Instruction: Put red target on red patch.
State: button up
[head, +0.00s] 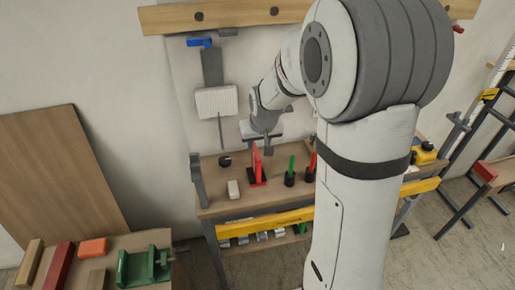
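A thin upright red piece (257,163) stands on the wooden workbench (215,197) by the wall, and I cannot tell whether it is the red target. A long red block (59,265) lies on the small table at lower left. I cannot make out a clear red patch. My gripper (266,149) points down over the back of the workbench, just above or behind the upright red piece. Its fingers are small and partly blurred together, so I cannot tell whether they are open, or whether they touch the red piece. My arm hides the right part of the bench.
A white block (233,189), a dark round piece (225,161) and a green-handled tool (291,170) stand on the bench. A green vise (144,266) and an orange block (93,248) are on the left table. A wooden board (60,180) leans on the wall.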

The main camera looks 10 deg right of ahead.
jog(key=s+r, duration=0.4)
jog(key=s, duration=0.8)
jog(key=s+r+g, duration=0.1)
jog(key=s+r, duration=0.3)
jog(key=s, duration=0.8)
jog(key=shift+s+r+g, duration=0.2)
jog(key=shift+r+g, duration=0.1)
jog(key=shift+r, duration=0.05)
